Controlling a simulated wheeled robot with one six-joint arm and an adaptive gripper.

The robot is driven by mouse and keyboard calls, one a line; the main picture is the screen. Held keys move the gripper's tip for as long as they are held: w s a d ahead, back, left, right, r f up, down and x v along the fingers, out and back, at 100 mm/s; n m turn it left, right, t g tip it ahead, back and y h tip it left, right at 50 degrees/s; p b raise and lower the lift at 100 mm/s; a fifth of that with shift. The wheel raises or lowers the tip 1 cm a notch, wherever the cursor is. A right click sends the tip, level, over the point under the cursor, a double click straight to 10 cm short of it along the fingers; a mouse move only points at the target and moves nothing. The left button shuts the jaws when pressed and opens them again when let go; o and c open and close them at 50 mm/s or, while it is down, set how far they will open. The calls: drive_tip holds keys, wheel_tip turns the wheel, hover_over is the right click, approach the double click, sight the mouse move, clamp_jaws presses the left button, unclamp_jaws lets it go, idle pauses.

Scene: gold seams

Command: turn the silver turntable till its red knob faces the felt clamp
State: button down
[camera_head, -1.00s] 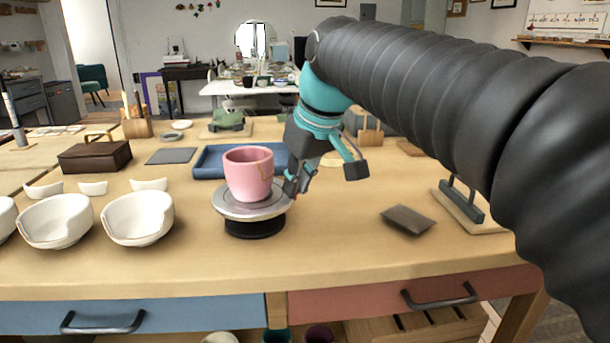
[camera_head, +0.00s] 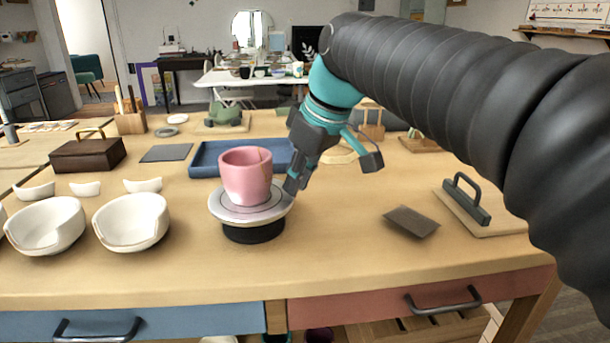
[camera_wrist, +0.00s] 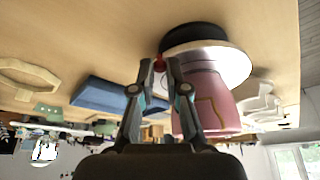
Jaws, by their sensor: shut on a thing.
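The silver turntable (camera_head: 222,213) stands on a black base on the workbench, with a pink cup (camera_head: 245,180) with a gold seam upright on it. My gripper (camera_head: 291,187) is at the turntable's right edge. In the wrist view, my gripper (camera_wrist: 160,66) is shut on the red knob (camera_wrist: 159,63) at the rim of the turntable (camera_wrist: 236,62). The fingers hide most of the knob, and it cannot be made out in the head view. A wooden board with a grey handled bar (camera_head: 466,203), possibly the felt clamp, lies at the right.
A blue tray (camera_head: 205,160) lies close behind the turntable. White broken bowls (camera_head: 131,222) stand to the left. A small dark pad (camera_head: 411,222) lies to the right, with bare bench between it and the turntable. A green object (camera_head: 222,115) sits at the back.

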drive_tip(key=shift+f, duration=0.15)
drive_tip(key=c, duration=1.2)
unclamp_jaws()
drive_tip(key=shift+o, duration=0.2)
drive_tip(key=v, duration=1.2)
drive_tip(key=shift+a, duration=0.15)
